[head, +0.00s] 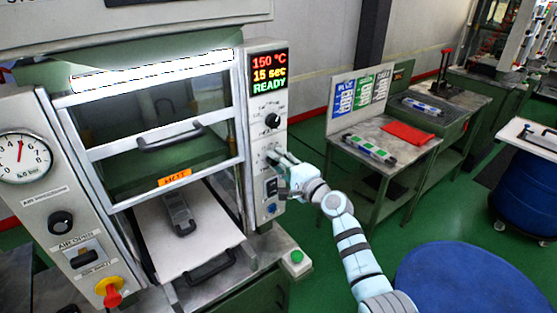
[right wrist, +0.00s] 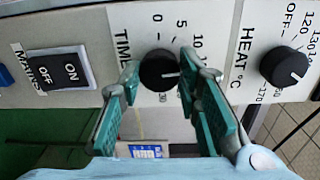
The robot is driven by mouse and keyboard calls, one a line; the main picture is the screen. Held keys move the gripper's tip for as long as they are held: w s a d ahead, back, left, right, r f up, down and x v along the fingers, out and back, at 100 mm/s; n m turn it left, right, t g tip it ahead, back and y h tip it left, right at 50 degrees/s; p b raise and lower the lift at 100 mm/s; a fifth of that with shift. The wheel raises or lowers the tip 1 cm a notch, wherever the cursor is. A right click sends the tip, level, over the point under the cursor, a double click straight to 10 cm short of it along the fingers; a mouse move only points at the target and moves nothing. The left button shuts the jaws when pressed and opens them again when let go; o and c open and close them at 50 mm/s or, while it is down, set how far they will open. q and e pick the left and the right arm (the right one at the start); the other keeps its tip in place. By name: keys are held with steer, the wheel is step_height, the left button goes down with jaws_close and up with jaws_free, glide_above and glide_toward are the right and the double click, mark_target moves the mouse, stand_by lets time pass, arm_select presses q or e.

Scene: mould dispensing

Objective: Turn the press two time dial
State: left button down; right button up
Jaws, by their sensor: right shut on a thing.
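The press (head: 165,120) stands at the left of the head view, with a control panel on its right post. The panel's display (head: 268,70) reads 150 °C, 15 sec and READY. The black time dial (right wrist: 160,72) shows in the right wrist view, beside a scale marked 0, 5, 10 and 30. My right gripper (right wrist: 158,64) is shut on the time dial, one green finger on each side of it. In the head view my right gripper (head: 275,158) is at the panel and mostly hides this dial. My left gripper is not in view.
The heat dial (head: 272,120) is just above my right gripper, and the mains switch (head: 271,186) is just below it. A green button box (head: 296,257) sits at the press's lower right. A worktable (head: 410,150) stands to the right, with green floor between.

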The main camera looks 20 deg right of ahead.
steer(key=m, duration=1.2)
steer(key=shift+f+m, duration=0.15)
steer(key=shift+m, duration=0.15)
stand_by(0.4)
steer(key=o, duration=1.1)
steer(key=shift+o, duration=0.2)
steer(key=v, duration=1.2)
steer(key=shift+d, duration=0.2)
